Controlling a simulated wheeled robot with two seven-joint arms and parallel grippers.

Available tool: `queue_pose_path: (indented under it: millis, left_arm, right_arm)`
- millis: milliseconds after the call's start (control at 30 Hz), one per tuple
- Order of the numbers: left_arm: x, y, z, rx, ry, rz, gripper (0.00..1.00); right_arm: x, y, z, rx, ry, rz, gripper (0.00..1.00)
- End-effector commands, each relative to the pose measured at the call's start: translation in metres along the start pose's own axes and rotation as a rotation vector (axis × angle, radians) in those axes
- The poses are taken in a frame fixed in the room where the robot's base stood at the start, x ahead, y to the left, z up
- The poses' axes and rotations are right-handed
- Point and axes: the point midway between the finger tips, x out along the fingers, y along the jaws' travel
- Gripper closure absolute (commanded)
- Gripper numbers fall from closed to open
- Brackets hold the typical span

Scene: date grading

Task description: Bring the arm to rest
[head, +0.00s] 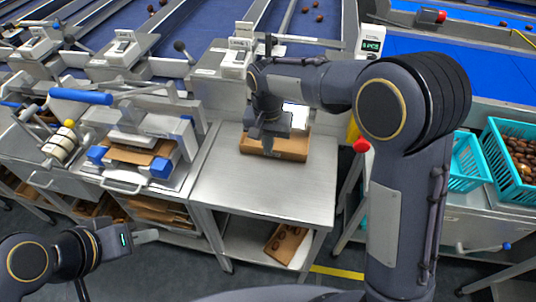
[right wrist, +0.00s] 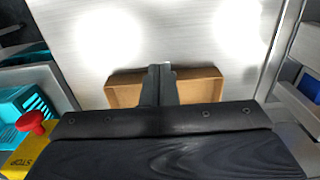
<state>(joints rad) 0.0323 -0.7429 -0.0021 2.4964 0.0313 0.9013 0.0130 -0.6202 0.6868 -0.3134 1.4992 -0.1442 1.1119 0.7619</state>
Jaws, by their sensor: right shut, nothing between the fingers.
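My right arm reaches across the head view from the right. Its gripper (head: 268,150) points down at the cardboard box (head: 292,149) on the steel table (head: 280,188). In the right wrist view the right gripper's fingers (right wrist: 160,70) are together with nothing between them, in front of the open, empty-looking box (right wrist: 205,88). The fingers and gripper body hide part of the box, and I cannot tell if they touch it. My left gripper (head: 146,236) is low at the left, in front of the benches and away from the box; its fingers are too small to judge.
A bench press with blue handles (head: 80,96) stands left of the table. A red stop button (head: 362,146) and turquoise crates (head: 466,166), one with dates, are at the right. Cardboard (head: 285,243) lies on the lower shelf. The tabletop's front is clear.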

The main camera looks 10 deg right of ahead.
Motion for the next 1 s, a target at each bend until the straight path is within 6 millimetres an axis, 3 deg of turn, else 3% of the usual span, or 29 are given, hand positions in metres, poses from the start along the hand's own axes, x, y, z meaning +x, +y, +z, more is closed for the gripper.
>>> queue_pose_path:
  millis: [133, 400, 533, 667, 767, 1000]
  left_arm:
    - [0.001, -0.001, 0.001, 0.000, 0.000, 0.000, 0.72]
    - [0.001, -0.001, 0.001, 0.000, 0.000, 0.000, 0.72]
    - [0.001, -0.001, 0.001, 0.000, 0.000, 0.000, 0.72]
    - [0.001, -0.001, 0.001, 0.000, 0.000, 0.000, 0.72]
    - [0.001, -0.001, 0.001, 0.000, 0.000, 0.000, 0.72]
    - [0.001, -0.001, 0.001, 0.000, 0.000, 0.000, 0.72]
  right_arm:
    - [-0.018, 0.000, -0.001, 0.000, 0.002, -0.001, 1.00]
    - [-0.025, 0.000, 0.000, 0.000, 0.000, 0.000, 1.00]
    - [-0.033, 0.014, 0.001, 0.002, -0.007, -0.030, 1.00]
    - [-0.054, 0.055, 0.011, -0.004, -0.015, -0.126, 1.00]
    - [-0.071, 0.097, 0.029, -0.022, -0.004, -0.225, 1.00]
    - [-0.092, 0.177, 0.097, -0.085, 0.128, -0.408, 1.00]
